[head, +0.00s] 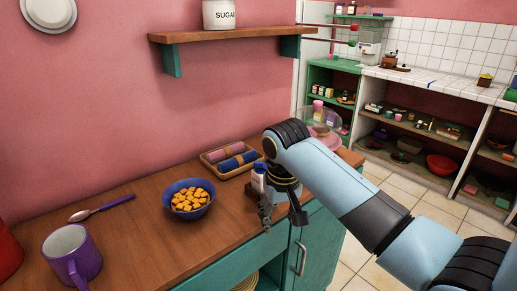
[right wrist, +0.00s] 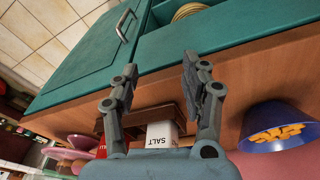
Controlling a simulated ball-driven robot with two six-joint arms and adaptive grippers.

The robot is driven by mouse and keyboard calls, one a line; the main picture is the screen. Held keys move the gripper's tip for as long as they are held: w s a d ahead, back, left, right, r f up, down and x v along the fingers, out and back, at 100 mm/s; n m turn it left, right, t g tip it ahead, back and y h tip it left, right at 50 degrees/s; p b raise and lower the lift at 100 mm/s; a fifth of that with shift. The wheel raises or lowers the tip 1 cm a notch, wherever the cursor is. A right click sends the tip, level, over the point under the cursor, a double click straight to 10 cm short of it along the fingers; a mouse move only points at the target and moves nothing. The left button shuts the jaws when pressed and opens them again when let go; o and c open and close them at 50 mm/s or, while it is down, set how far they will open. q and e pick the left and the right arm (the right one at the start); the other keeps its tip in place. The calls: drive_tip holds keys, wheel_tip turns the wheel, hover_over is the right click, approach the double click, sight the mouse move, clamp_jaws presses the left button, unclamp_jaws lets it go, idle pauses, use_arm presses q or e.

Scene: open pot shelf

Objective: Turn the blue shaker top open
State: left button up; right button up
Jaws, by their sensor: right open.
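A white shaker (head: 258,182) with a blue top (head: 260,168) stands at the right end of the wooden counter in the head view, partly hidden by my right gripper. In the right wrist view its white body (right wrist: 160,135) reads "SALT"; its top is hidden there. It stands in a small dark brown holder (right wrist: 143,116). My right gripper (head: 283,219) is beside the shaker, near the counter's front edge. In the right wrist view its two fingers (right wrist: 158,70) are spread apart with nothing between their tips. My left gripper is not in view.
A tray of rolled cloths (head: 232,158) lies behind the shaker. A blue bowl of orange-yellow cubes (head: 188,199), a spoon (head: 101,208) and a purple mug (head: 72,256) are to the left. A red item (right wrist: 102,148) is beside the shaker. Bare counter lies around the bowl.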

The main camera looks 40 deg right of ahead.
wheel_tip(320, 180, up, 6)
drive_tip(key=p, duration=0.1)
drive_tip(key=m+g+y, duration=0.1)
drive_tip(key=m, duration=0.3)
approach(262, 165)
drive_tip(key=shift+m, duration=0.3)
drive_tip(key=f, duration=0.2)
drive_tip(key=w+f, duration=0.1)
drive_tip(key=f, duration=0.2)
drive_tip(key=w+f, duration=0.1)
drive_tip(key=f, duration=0.2)
drive_tip(key=shift+f, duration=0.2)
clamp_jaws()
